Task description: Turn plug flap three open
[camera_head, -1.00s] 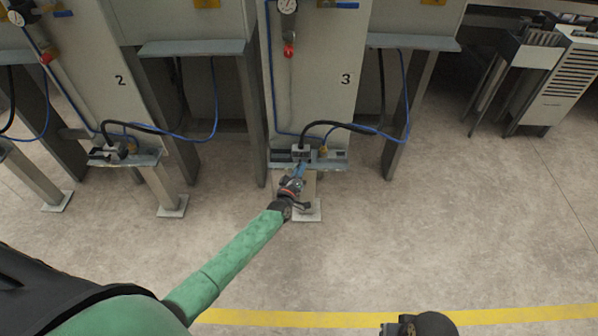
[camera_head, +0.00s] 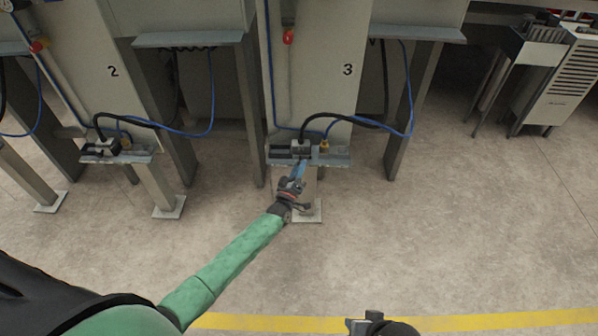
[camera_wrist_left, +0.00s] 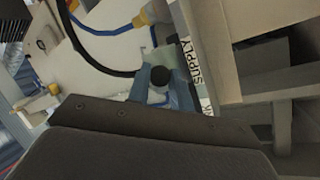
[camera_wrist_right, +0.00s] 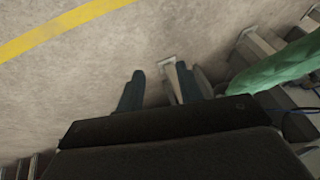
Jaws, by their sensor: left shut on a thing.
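The station marked 3 (camera_head: 347,70) has a low shelf (camera_head: 338,158) carrying a small grey plug housing (camera_head: 300,147) with a black cable. My left gripper (camera_head: 301,163) reaches up to the front of this housing. In the left wrist view its blue fingers (camera_wrist_left: 158,82) are closed around a small part with a round black end, which I take to be plug flap three (camera_wrist_left: 160,76). The flap's angle is hard to tell. My right gripper (camera_wrist_right: 160,85) is open and empty over the floor. It shows at the bottom edge of the head view (camera_head: 365,322).
Station 2 (camera_head: 113,71) with a similar plug shelf (camera_head: 118,155) stands to the left. A blue hose (camera_head: 385,130) loops to the right of the housing. A white "SUPPLY" label (camera_wrist_left: 194,70) is close beside my left fingers. The floor (camera_head: 460,230) at right is clear.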

